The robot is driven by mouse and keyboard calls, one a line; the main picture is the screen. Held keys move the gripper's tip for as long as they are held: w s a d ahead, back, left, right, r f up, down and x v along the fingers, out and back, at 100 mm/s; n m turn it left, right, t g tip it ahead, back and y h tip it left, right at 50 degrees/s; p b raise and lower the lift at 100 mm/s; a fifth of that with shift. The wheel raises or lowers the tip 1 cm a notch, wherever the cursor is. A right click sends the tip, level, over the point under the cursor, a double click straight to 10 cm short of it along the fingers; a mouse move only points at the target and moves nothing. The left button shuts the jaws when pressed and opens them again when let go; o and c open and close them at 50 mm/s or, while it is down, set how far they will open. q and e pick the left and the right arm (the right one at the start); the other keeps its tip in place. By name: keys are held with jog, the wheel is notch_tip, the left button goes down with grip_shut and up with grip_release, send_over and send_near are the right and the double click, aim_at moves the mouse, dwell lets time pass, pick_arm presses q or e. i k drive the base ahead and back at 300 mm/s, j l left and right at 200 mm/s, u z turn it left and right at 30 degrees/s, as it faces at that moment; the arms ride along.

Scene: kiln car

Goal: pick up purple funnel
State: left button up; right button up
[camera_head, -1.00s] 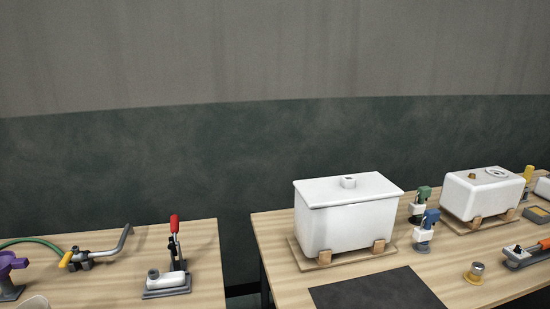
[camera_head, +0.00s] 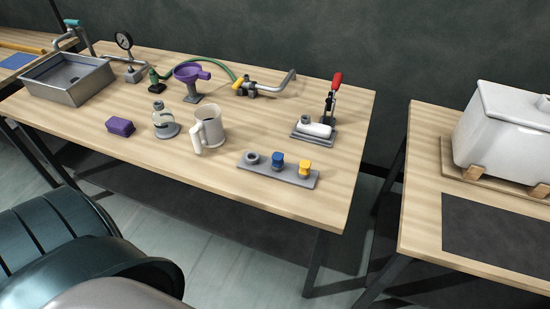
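The purple funnel (camera_head: 191,75) stands upright on a dark stand (camera_head: 192,97) towards the back middle of the left wooden table (camera_head: 225,172). Its handle points to the right, and a green hose passes close behind it. In front of it are a white mug and a small bottle-like item, both apart from it. Neither of my grippers is in view.
Around the funnel are a steel sink (camera_head: 68,78), pressure gauge (camera_head: 125,42), purple sponge (camera_head: 120,126), white mug (camera_head: 209,127), grey block with knobs (camera_head: 278,170) and red-handled clamp (camera_head: 333,92). A gap separates this table from the right one with a white tank (camera_head: 503,130).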

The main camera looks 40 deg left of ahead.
aim_at(187, 73)
jog(key=u, duration=1.65)
